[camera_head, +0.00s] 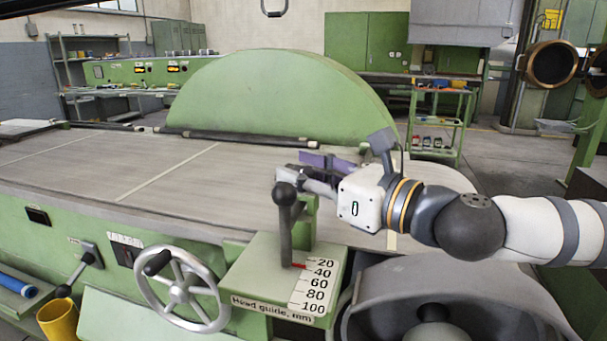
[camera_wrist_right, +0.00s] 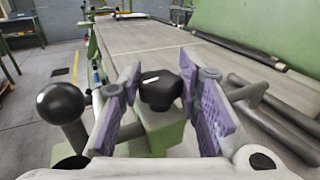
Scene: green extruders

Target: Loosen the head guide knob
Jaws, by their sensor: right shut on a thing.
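The head guide knob (camera_wrist_right: 160,90) is black and lobed with a white mark on top. In the right wrist view it sits on a green block between the purple finger pads of my right gripper (camera_wrist_right: 160,82), which is shut on it. In the head view my right gripper (camera_head: 308,172) reaches in from the right, above the green head guide housing (camera_head: 262,265); I cannot make out the knob there. The housing's scale (camera_head: 312,287) runs 20 to 100, with a red pointer near 20. My left gripper is not in view.
A black ball-topped lever (camera_head: 284,215) stands close in front of the gripper; its ball also shows in the right wrist view (camera_wrist_right: 61,103). A handwheel (camera_head: 182,290) is to the left. The long machine bed (camera_head: 90,180) is mostly clear. A large green disc-shaped guard (camera_head: 270,100) stands behind.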

